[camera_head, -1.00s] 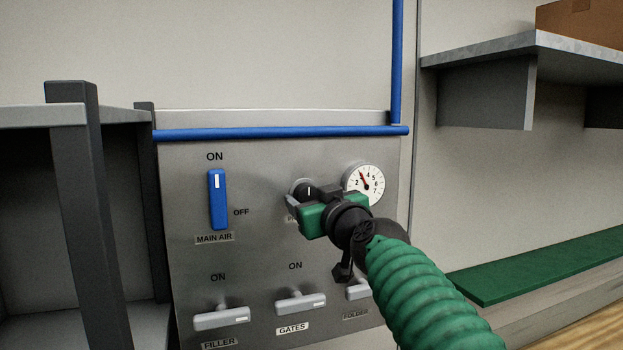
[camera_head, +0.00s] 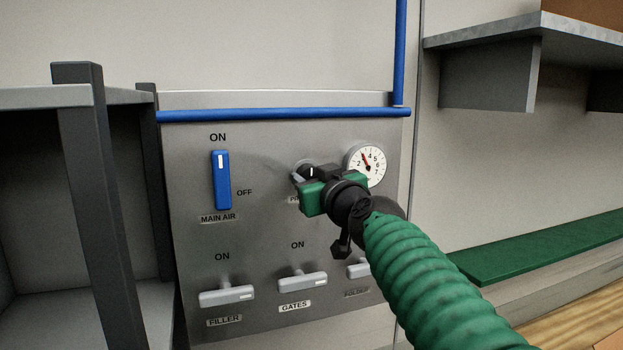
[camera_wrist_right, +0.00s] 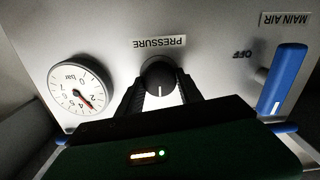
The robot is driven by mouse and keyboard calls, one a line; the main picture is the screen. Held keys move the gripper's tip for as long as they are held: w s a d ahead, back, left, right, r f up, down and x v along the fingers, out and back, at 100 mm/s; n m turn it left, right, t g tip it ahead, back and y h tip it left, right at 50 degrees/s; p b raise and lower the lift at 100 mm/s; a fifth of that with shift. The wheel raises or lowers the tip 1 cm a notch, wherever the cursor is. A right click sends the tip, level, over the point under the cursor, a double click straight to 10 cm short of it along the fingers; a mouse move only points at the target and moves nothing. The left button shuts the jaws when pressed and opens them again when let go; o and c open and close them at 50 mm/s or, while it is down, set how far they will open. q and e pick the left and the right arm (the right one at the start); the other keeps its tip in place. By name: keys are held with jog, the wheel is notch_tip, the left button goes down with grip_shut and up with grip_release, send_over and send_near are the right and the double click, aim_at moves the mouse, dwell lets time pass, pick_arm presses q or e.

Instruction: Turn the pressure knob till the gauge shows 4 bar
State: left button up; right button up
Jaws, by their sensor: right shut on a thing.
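The black pressure knob (camera_head: 312,172) sits on the grey panel, its white mark pointing roughly up. The round white gauge (camera_head: 366,166) is just right of it; its red needle points up and left, between 2 and 4, near 3. My right gripper (camera_head: 305,179) is at the knob, shut on it, and hides part of it and its label. In the right wrist view, upside down, the knob (camera_wrist_right: 159,76) is between the fingers of the gripper (camera_wrist_right: 160,92), and the gauge (camera_wrist_right: 82,86) is at left. My left gripper is not in view.
On the same panel are the blue main air lever (camera_head: 221,180) and grey filler (camera_head: 226,296), gates (camera_head: 302,281) and folder (camera_head: 359,269) handles below. A blue pipe (camera_head: 290,113) runs above. Shelves stand left and right.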

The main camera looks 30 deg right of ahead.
jog(key=shift+f, duration=0.1)
jog(key=shift+m, duration=3.6)
jog(key=o, duration=1.2)
jog(key=shift+o, duration=1)
jog(key=shift+w+d, duration=0.1)
